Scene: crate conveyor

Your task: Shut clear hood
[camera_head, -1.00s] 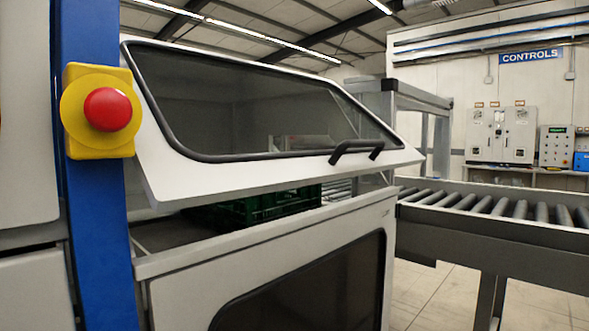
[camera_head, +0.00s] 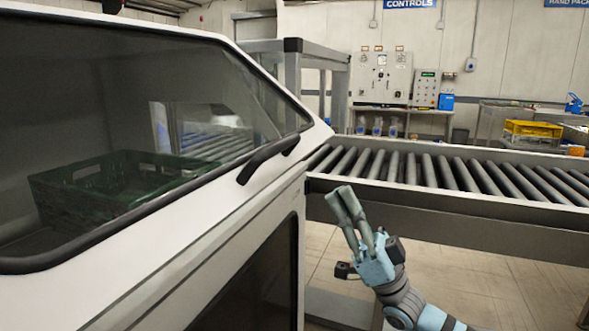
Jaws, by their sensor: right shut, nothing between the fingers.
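The clear hood (camera_head: 315,128) fills the left of the view, a white frame around a dark-edged transparent pane. Its black handle (camera_head: 262,162) sits near its front right corner. The hood's lower edge runs close along the top of the white machine body (camera_head: 262,226), and I see no open gap there. My right gripper (camera_head: 346,194) is shut and empty, pointing up, to the right of the handle and lower in the picture, apart from the hood. My left gripper is out of view.
A green crate (camera_head: 110,190) shows through the pane, inside the machine. A roller conveyor (camera_head: 450,210) runs to the right behind my right gripper. A control cabinet (camera_head: 383,77) stands at the back wall. Floor below the conveyor is mostly clear.

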